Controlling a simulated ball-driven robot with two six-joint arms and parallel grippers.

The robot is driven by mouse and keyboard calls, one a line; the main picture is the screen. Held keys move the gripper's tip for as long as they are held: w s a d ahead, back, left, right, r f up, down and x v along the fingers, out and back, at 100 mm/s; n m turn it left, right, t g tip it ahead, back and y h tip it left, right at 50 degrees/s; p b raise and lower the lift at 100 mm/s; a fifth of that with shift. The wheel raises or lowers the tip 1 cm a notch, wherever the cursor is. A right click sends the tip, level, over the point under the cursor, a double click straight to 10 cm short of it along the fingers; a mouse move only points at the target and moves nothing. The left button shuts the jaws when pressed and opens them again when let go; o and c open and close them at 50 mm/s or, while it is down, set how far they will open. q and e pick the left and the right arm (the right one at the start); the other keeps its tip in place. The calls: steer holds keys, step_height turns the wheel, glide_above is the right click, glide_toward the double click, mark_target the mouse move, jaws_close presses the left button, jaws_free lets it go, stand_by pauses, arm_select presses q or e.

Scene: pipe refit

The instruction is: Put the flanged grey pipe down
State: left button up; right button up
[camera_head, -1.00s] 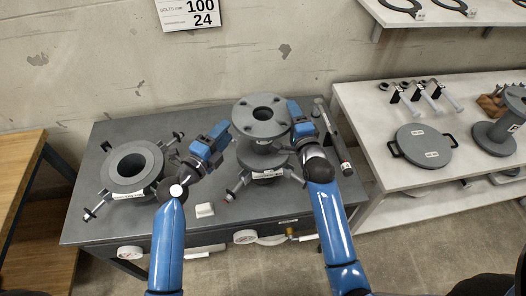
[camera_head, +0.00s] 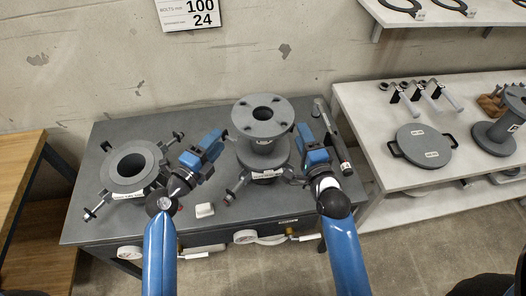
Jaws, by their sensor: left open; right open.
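The flanged grey pipe (camera_head: 262,122) stands upright toward the right of the dark grey bench, its wide top flange with bolt holes facing up. Its lower end is at a grey clamp-armed fitting (camera_head: 268,176) with a white label; the exact contact there is hard to see. My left gripper (camera_head: 216,142) is open, to the left of the pipe and apart from it. My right gripper (camera_head: 302,132) is open, just right of the pipe, with a gap between them.
A second ring fitting (camera_head: 132,170) with clamp arms sits at the bench's left. A small white block (camera_head: 204,210) lies near the front edge. A dark cylindrical tool (camera_head: 333,140) lies at the bench's right. A white table (camera_head: 370,120) at right holds a handled lid (camera_head: 424,146).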

steer(key=shift+v, duration=1.45)
